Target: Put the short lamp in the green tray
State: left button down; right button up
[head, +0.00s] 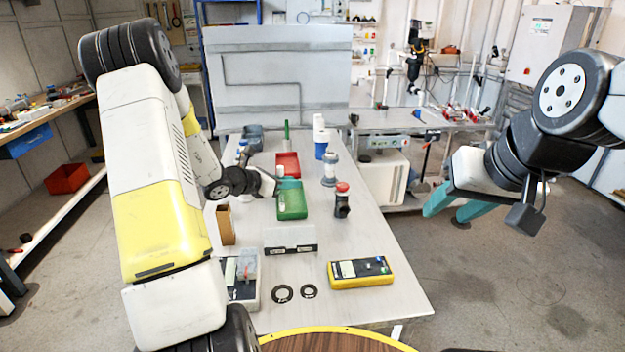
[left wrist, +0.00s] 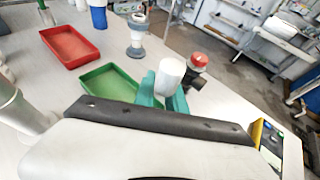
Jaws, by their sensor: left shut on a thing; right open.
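The short lamp (left wrist: 171,74), a white cylinder, is between the teal fingers of my left gripper (head: 288,184). The gripper is shut on it, and the fingers hide its middle. In the head view it overlaps the green tray (head: 297,211); I cannot tell whether it touches the tray. The left wrist view shows the lamp by the tray's right end, with the visible tray floor (left wrist: 108,84) empty. My right gripper (head: 458,208) has teal fingers and is open and empty, off the right side of the table.
A red tray (head: 289,161) lies behind the green one. A red-capped dark device (head: 342,203) and a grey-white fitting (head: 330,170) stand to the right. A white holder (head: 290,240), a yellow meter box (head: 360,273) and two black rings lie nearer.

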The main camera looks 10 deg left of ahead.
pick_arm(q)
jog(key=shift+w+a+f, duration=0.1)
jog(key=shift+w+f, duration=0.65)
jog(key=shift+w, duration=1.2)
jog(key=shift+w+f, duration=0.8)
jog(key=shift+w, duration=1.15)
jog(key=shift+w+a+f, duration=0.1)
jog(key=shift+w+f, duration=0.65)
jog(key=shift+w, duration=1.2)
jog(key=shift+f, duration=0.15)
jog(key=c, duration=1.4)
grip_release()
jog(key=shift+o, duration=0.2)
